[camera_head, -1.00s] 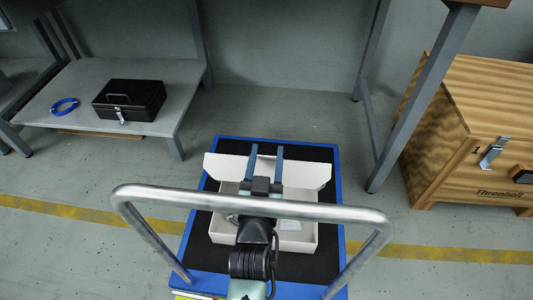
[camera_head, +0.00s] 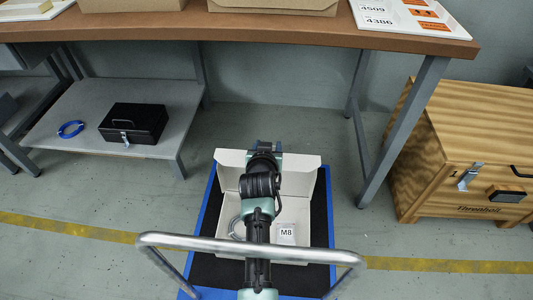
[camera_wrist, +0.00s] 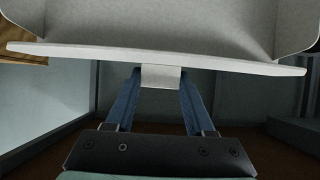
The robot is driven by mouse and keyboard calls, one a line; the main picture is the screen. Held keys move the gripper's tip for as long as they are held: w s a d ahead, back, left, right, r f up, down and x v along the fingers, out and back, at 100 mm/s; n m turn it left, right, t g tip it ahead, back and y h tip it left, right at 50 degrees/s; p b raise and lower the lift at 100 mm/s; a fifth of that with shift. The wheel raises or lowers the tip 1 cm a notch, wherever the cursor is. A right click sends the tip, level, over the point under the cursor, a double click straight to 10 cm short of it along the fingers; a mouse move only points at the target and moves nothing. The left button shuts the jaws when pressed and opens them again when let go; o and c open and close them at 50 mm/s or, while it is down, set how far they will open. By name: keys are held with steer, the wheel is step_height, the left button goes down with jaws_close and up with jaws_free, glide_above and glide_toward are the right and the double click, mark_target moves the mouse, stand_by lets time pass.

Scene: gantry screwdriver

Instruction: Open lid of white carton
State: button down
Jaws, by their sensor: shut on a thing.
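The white carton (camera_head: 303,219) sits on the black top of a blue-edged platform in front of me. Its lid (camera_head: 305,161) stands raised at the far side, and the inside shows from above. The lid also fills the upper part of the wrist view (camera_wrist: 230,62), with a small tab (camera_wrist: 161,77) at its edge. My gripper (camera_wrist: 160,80) is shut on the lid, with its blue fingers on either side of the tab. In the head view my arm covers the middle of the carton and lid. A white M8 packet (camera_head: 286,235) and a grey ring (camera_head: 236,228) lie inside.
A brown workbench (camera_head: 270,32) stands beyond the platform (camera_head: 325,195). A shelf at left holds a black cash box (camera_head: 134,123) and a blue cable coil (camera_head: 70,129). A wooden crate (camera_head: 465,150) stands at right. A metal handrail (camera_head: 250,241) crosses the near side.

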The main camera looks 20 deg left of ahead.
steer(key=shift+w+a+f+b, duration=0.2)
steer(key=shift+w+b, duration=0.1)
steer(key=shift+w, duration=0.45)
steer(key=shift+s+f, duration=0.15)
steer(key=shift+f, duration=0.15)
stand_by(0.7)
steer(key=c, duration=0.5)
jaws_free()
steer(key=shift+o, duration=1.3)
steer(key=shift+r, duration=0.2)
steer(key=shift+r, duration=0.1)
